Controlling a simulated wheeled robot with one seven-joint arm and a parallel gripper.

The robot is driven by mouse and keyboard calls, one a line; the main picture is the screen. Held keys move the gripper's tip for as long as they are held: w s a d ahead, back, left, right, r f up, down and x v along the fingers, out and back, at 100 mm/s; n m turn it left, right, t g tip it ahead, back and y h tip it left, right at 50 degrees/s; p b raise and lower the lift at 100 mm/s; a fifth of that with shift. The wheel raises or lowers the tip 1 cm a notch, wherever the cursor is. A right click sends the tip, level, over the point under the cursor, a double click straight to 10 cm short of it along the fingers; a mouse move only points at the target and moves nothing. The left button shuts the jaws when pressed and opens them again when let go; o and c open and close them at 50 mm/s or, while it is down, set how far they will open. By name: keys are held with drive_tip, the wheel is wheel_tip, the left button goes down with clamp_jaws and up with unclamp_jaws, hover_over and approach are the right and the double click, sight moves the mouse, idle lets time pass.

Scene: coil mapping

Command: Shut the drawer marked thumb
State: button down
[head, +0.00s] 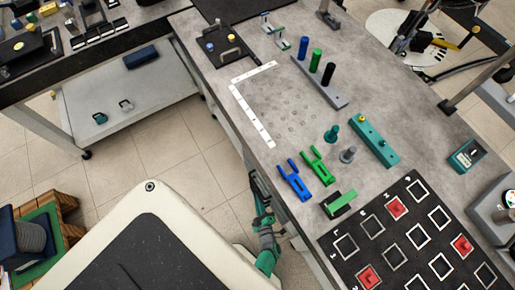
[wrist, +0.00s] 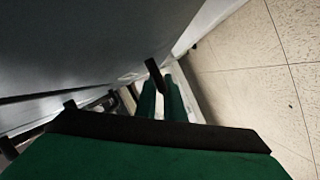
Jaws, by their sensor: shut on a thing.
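My gripper (wrist: 161,92) reaches down beside the grey drawer fronts (wrist: 95,35) under the workbench. Its two green fingers are closed around a black bar handle (wrist: 154,72) in the wrist view. In the head view, my gripper (head: 257,188) is at the bench's left side, below the top, and the drawer it holds is mostly hidden under the bench edge. No label reading "thumb" can be read in either view, and how far the drawer stands out cannot be told.
The bench top (head: 215,85) carries blue (head: 296,182) and green (head: 320,168) forked parts, a peg rack (head: 318,80) and a black marked mat (head: 350,225). More black handles (wrist: 70,105) show on the left in the wrist view. Tiled floor (head: 150,150) lies open left of the bench.

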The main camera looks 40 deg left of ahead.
drive_tip(key=shift+w+d, duration=0.2)
drive_tip(key=shift+d, duration=0.05)
drive_tip(key=c, duration=2.2)
unclamp_jaws()
drive_tip(key=shift+o, duration=0.2)
drive_tip(key=shift+s+r, duration=0.1)
drive_tip(key=v, duration=1)
drive_tip(key=shift+s+d, duration=0.2)
drive_tip(key=shift+d, duration=0.1)
